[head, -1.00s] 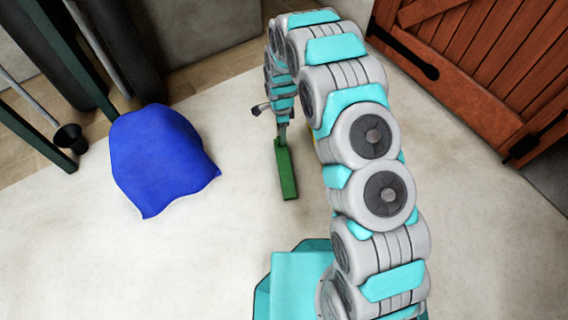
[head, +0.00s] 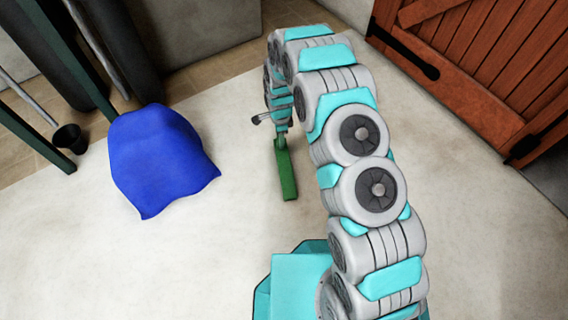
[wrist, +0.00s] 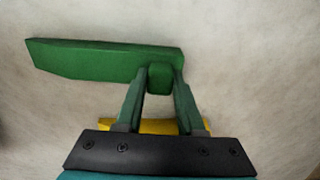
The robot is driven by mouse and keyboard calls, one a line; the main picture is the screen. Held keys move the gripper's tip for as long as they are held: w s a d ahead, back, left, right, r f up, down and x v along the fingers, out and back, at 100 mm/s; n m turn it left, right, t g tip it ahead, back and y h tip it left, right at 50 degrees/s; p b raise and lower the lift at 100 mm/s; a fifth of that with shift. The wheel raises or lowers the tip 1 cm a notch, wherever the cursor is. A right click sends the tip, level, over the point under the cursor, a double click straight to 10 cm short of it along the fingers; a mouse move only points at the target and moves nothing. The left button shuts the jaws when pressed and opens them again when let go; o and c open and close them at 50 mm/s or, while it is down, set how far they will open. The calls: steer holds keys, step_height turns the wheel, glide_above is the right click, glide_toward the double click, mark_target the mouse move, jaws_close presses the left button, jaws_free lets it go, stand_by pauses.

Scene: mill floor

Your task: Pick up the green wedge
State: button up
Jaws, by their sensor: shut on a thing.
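The green wedge (head: 287,175) is a long, flat green piece that narrows towards one end. In the head view it hangs below the end of my arm, over the pale floor. In the wrist view the wedge (wrist: 100,60) stretches to the left from my gripper (wrist: 159,78). My gripper's two green fingers are shut on a block at the wedge's right end. In the head view my gripper (head: 281,140) shows small at the wedge's top. I cannot tell whether the wedge touches the floor.
A blue cloth-covered heap (head: 160,158) sits on the floor to the left. A dark bucket (head: 70,138) and green posts stand further left. A brown wooden door (head: 480,60) is at the right. The pale floor (head: 210,250) between is clear.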

jaws_close()
stand_by(0.8)
